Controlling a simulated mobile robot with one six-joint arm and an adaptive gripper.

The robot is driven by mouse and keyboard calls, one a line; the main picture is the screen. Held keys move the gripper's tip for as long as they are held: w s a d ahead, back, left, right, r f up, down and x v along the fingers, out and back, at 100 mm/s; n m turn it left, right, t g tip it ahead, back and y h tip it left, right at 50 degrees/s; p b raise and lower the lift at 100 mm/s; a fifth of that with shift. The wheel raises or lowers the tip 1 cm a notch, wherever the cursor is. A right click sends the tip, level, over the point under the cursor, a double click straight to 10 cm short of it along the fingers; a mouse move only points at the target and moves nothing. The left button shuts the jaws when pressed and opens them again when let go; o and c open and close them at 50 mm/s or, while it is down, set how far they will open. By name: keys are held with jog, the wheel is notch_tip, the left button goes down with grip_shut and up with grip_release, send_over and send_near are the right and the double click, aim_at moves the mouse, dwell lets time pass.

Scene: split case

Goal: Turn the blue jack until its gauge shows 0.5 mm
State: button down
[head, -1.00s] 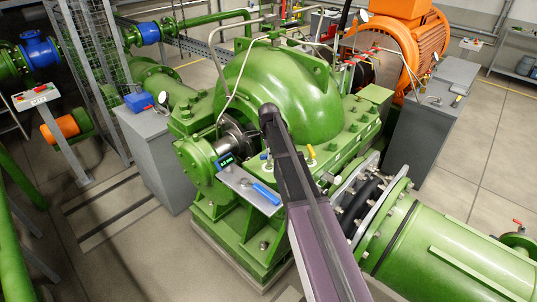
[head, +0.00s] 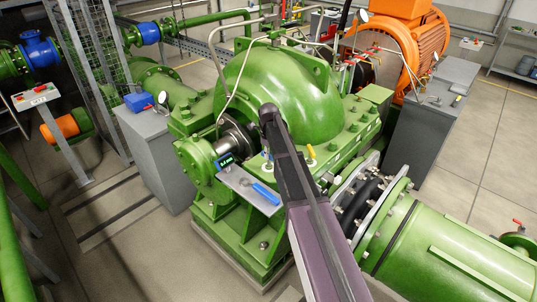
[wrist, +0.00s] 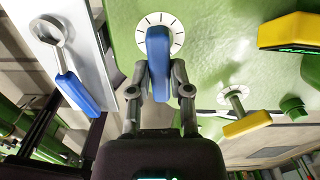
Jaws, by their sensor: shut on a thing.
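The blue jack (wrist: 158,50) is a blue handle in front of a white dial with black tick marks (wrist: 172,22) on the green casing. My gripper (wrist: 159,74) is shut on the blue handle in the wrist view, one finger on each side. In the head view my arm hides most of the grip. A blue-framed gauge (head: 225,160) with a small lit display stands at the left end of the grey tray; its digits are too small to read surely.
A yellow-handled jack (wrist: 246,124) with its own dial sits to the right, below a yellow-framed gauge (wrist: 288,30). A blue-handled wrench (head: 263,193) lies on the grey tray (head: 238,180). The green pump casing (head: 290,85) rises behind my arm.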

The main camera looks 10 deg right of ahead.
jog(key=shift+s+m, duration=0.2)
jog(key=shift+m, duration=0.3)
jog(key=c, duration=0.6)
grip_release()
jog(key=shift+o, duration=0.2)
jog(key=shift+w, duration=0.1)
jog(key=shift+n, duration=0.4)
